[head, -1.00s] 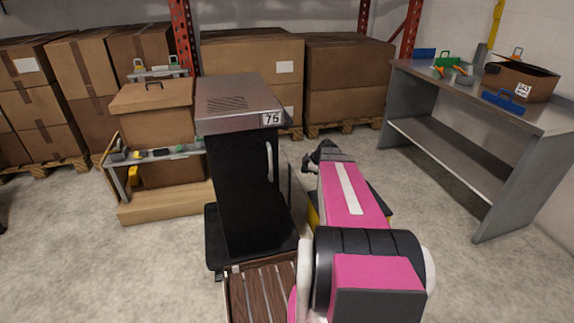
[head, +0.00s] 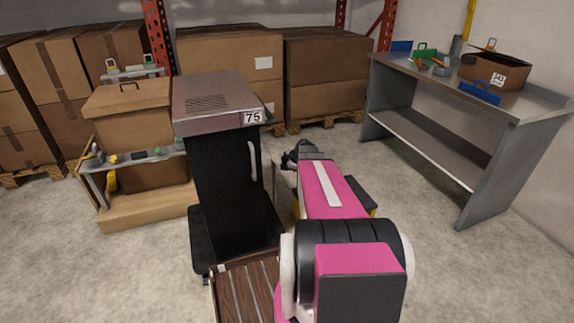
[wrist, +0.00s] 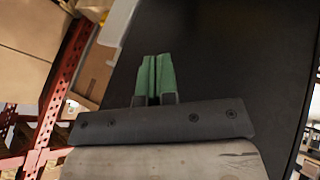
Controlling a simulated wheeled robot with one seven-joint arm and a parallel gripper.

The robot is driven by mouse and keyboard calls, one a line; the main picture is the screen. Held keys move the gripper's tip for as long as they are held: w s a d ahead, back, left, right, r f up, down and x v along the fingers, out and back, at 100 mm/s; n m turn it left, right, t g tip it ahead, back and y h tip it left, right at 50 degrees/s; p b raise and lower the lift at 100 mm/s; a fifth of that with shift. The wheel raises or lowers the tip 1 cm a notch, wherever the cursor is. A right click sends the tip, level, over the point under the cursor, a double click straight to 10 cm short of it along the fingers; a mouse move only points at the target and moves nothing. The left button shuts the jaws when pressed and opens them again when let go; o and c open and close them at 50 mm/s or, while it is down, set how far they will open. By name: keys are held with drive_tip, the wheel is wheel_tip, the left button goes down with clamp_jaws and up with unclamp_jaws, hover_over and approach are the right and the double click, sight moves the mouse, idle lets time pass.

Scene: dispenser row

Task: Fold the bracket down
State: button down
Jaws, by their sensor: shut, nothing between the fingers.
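The black cabinet (head: 226,185) with a grey top marked 75 stands upright at centre in the head view. It has a pale vertical handle (head: 253,161) on its right side. I cannot pick out the bracket with certainty; a thin upright edge beside the cabinet's right side is partly hidden by my arm. My gripper (head: 291,156) is right of the cabinet, apart from the handle in the picture. In the wrist view its green fingertips (wrist: 153,78) are together and empty, in front of a dark flat surface (wrist: 225,60). Whether they touch it is unclear.
A cart with a carton (head: 130,112) stands left. A metal workbench (head: 430,133) with tools is at right. Boxes on pallets line the back.

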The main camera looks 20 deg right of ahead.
drive_tip(key=w+a+f, duration=0.2)
drive_tip(key=w+f, duration=0.2)
drive_tip(key=w, duration=0.2)
drive_tip(key=shift+w+f, duration=0.15)
drive_tip(key=shift+w, duration=0.1)
